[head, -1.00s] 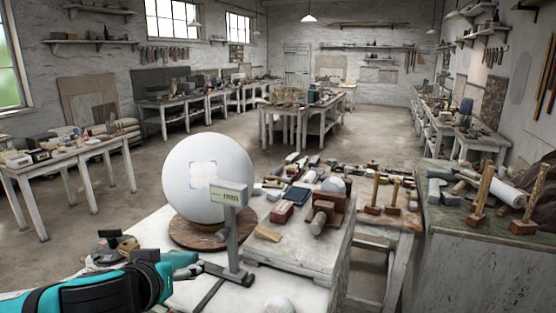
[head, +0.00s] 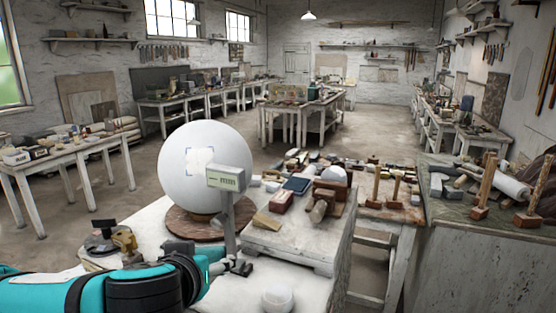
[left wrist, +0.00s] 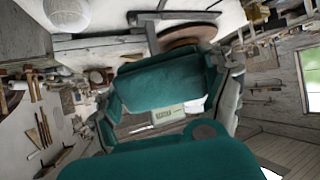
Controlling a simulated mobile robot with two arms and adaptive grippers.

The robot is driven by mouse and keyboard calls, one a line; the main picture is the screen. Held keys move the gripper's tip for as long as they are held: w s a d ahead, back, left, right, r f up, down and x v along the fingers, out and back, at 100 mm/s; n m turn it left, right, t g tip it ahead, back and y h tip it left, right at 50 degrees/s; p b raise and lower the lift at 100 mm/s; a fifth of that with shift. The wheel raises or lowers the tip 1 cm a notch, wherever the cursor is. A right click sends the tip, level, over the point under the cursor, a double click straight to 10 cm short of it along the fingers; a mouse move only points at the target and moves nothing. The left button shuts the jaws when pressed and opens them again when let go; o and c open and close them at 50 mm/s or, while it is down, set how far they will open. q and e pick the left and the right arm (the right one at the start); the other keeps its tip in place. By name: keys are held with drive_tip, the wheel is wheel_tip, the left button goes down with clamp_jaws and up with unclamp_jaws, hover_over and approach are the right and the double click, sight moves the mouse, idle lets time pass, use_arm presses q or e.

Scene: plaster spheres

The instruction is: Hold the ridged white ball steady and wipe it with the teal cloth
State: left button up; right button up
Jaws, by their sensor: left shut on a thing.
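My left gripper (head: 238,268) is low in front of the gauge stand, its arm coming in from the left. The left wrist view shows its fingers shut on the teal cloth (left wrist: 160,82), a folded pad between them. A small white ball (head: 278,298) lies on the white bench at the near edge, right of the gripper; it also shows in the left wrist view (left wrist: 68,12). Another small pale ball (head: 335,174) sits in a wooden holder (head: 328,196). I cannot tell clearly which is ridged. My right gripper is not in view.
A large white sphere (head: 205,165) stands on a round wooden turntable (head: 188,227). A grey gauge stand (head: 226,205) rises just behind my gripper. Blocks and tools crowd the bench to the right. Bare white bench top lies around the small near ball.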

use_arm(q)
drive_tip(key=y+b, duration=0.1)
drive_tip(key=b, duration=1.1)
approach(280, 305)
drive_tip(key=w, duration=0.1)
drive_tip(key=shift+n, duration=0.3)
drive_tip(key=b+x, duration=0.1)
drive_tip(key=x, duration=0.1)
drive_tip(key=b+x, duration=0.2)
drive_tip(key=shift+s+f+b, duration=0.1)
drive_tip(key=shift+f+b, duration=0.2)
drive_tip(key=shift+f, duration=0.15)
drive_tip(key=shift+w+a+f+b, duration=0.15)
drive_tip(key=shift+w+b, duration=0.15)
drive_tip(key=shift+w, duration=0.3)
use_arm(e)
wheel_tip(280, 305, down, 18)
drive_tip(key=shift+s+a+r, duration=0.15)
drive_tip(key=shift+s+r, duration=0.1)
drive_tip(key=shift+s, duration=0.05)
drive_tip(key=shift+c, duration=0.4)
